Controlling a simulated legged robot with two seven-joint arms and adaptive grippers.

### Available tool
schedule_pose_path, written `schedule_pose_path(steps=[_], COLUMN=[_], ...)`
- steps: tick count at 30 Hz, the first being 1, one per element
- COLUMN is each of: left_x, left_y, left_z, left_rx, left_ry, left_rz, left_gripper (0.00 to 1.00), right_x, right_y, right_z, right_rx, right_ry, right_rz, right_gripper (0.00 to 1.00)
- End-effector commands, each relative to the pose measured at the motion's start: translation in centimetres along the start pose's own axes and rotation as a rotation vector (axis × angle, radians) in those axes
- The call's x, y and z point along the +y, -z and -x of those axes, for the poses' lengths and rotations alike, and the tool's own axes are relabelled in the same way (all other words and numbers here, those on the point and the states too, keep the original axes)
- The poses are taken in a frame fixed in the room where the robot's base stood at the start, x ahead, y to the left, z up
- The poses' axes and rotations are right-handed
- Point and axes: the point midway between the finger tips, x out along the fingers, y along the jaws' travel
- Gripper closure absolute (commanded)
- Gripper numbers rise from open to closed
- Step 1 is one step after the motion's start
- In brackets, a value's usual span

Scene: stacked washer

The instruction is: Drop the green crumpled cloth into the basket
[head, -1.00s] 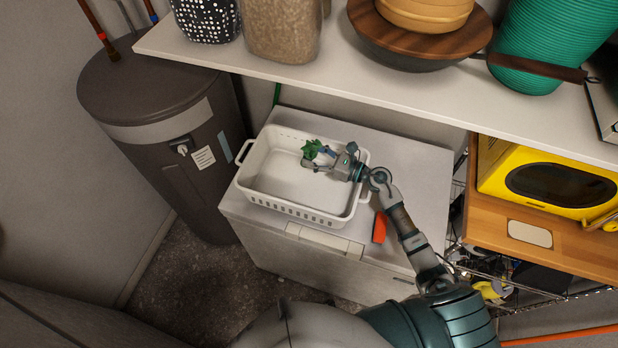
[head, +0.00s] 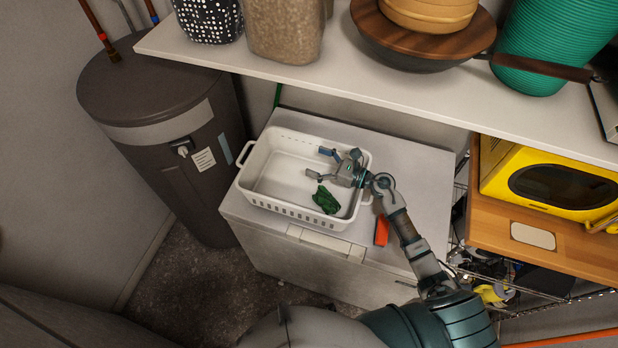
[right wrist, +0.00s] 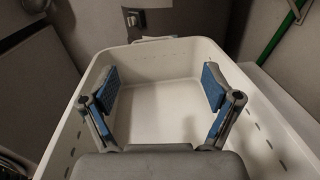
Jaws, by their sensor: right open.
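The green crumpled cloth (head: 326,200) lies inside the white basket (head: 243,178), near its front right side in the head view. The basket stands on a white chest-like appliance. My right gripper (head: 318,162) is open and empty over the basket, a little behind and above the cloth. In the right wrist view its two blue-padded fingers (right wrist: 158,92) are spread wide over the basket's bare floor (right wrist: 160,118); the cloth does not show there. My left gripper is not in view.
A shelf (head: 400,98) with jars, a pan and a green ribbed pot overhangs the back. An orange object (head: 382,229) lies right of the basket. A dark tank (head: 165,130) stands at left and a yellow microwave-like box (head: 545,180) at right.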

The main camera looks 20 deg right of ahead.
Motion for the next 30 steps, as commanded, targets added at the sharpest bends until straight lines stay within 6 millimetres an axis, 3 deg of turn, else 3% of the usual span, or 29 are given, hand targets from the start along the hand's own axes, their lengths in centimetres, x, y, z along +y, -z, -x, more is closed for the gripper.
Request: schedule_pose_path(steps=[9, 15, 19, 30], left_x=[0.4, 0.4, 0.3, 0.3], left_y=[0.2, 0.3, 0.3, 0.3], left_z=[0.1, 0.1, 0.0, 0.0], left_rx=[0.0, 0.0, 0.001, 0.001], left_ry=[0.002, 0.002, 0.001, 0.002], left_rz=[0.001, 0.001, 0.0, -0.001], left_gripper=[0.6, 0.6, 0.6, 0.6], right_x=[-0.8, -1.1, -1.0, -0.8], right_y=[0.4, 0.5, 0.4, 0.3], right_z=[7.4, 10.8, 11.7, 11.7], right_rx=[-0.001, -0.004, -0.005, -0.004], right_ry=[0.002, 0.001, 0.0, 0.0], right_rz=[-0.007, -0.01, -0.008, -0.007], right_gripper=[0.12, 0.12, 0.12, 0.12])
